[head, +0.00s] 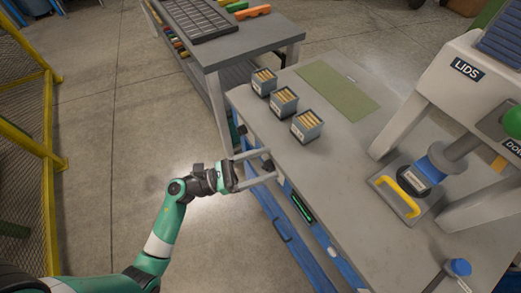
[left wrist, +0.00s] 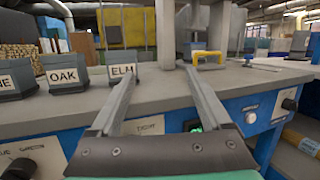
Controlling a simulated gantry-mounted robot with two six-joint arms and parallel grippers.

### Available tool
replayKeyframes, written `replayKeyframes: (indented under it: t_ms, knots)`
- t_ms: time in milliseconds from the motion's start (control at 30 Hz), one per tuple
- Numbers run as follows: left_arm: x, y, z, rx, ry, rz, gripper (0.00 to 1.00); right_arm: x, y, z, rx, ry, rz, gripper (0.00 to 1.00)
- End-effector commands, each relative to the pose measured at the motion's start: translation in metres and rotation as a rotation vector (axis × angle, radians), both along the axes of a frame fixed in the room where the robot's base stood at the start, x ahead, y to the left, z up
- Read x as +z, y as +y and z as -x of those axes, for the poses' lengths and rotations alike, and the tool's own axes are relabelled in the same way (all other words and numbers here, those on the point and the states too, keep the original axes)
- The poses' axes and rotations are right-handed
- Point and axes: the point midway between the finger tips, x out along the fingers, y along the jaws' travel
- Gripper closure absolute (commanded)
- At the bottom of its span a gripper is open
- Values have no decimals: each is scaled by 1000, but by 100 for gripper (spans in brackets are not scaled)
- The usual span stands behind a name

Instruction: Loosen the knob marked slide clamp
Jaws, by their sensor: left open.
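My left gripper (head: 273,163) is open, its two fingers reaching toward the bench's front edge; they also show in the left wrist view (left wrist: 160,73). In the left wrist view a black knob (left wrist: 18,169) is partly cut off at the lower left, beside a pale label whose small print I cannot read surely. Another black knob (left wrist: 290,103) is on the blue front panel at the right. I cannot tell which knob is marked slide clamp. My right gripper is not in view.
The workbench (head: 345,175) carries several small labelled boxes of sticks, such as the OAK box (left wrist: 65,76), and a green mat (head: 338,90). A press marked LIDS (head: 466,68) stands at the right, with a yellow handle (head: 398,196) at its base. A green-lit display (head: 301,208) is on the front.

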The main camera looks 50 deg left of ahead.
Motion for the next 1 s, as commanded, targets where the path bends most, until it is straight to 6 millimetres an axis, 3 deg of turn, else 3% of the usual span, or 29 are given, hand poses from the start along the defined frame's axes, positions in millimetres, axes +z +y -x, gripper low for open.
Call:
replayKeyframes:
  t_ms: [33, 100, 200, 367, 567, 1000]
  knots:
    - [-49, 14, 22, 63, 125, 30, 19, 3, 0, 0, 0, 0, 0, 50]
    - [-97, 30, 51, 159, 249, 95, 19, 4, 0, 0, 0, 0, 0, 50]
    - [-124, 42, 81, 255, 316, 174, 19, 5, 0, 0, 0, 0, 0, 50]
    - [-127, 54, 87, 300, 319, 190, 19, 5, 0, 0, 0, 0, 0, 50]
    - [-128, 52, 76, 294, 317, 187, 19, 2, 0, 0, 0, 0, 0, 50]
    - [-127, 39, -12, 293, 314, 188, 19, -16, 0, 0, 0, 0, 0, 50]
